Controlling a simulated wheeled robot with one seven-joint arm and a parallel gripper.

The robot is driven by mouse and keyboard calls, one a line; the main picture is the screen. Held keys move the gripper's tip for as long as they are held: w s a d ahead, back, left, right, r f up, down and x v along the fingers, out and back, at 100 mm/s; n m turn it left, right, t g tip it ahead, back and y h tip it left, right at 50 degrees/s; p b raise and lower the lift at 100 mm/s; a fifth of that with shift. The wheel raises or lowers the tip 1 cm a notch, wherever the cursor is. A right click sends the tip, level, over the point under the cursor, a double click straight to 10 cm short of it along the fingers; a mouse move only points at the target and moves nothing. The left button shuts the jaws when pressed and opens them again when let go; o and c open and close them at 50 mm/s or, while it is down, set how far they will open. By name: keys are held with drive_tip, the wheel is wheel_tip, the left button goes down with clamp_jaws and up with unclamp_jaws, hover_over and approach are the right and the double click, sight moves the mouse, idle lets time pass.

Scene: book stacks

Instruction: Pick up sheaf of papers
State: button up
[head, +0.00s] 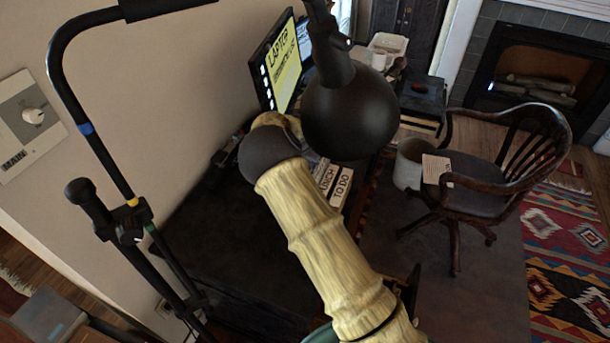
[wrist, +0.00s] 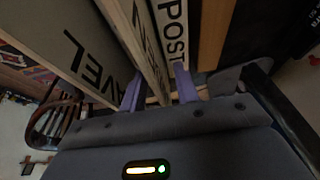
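My gripper (wrist: 158,88) shows in the wrist view with its two purple fingers spread apart. Pale upright slabs with large black letters stand at and between the fingers; one (wrist: 172,30) reads "POST", and a wider one (wrist: 75,40) ends in "AVEL". I cannot tell whether the fingers touch them. In the head view my gripper is hidden behind my arm and a black round lamp. A small stack of printed paper (head: 436,169), possibly the sheaf, lies at the chair's seat edge. White items marked "TO DO" (head: 341,186) lie on the desk, partly hidden.
A lit monitor (head: 277,64) stands at the back of the dark desk (head: 215,240). The black lamp (head: 350,108) hangs close to my arm. A wooden chair (head: 480,168) and grey bin (head: 407,165) stand right, with open floor in front.

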drive_tip(key=shift+f, duration=0.25)
idle(0.3)
drive_tip(key=shift+c, duration=0.2)
clamp_jaws()
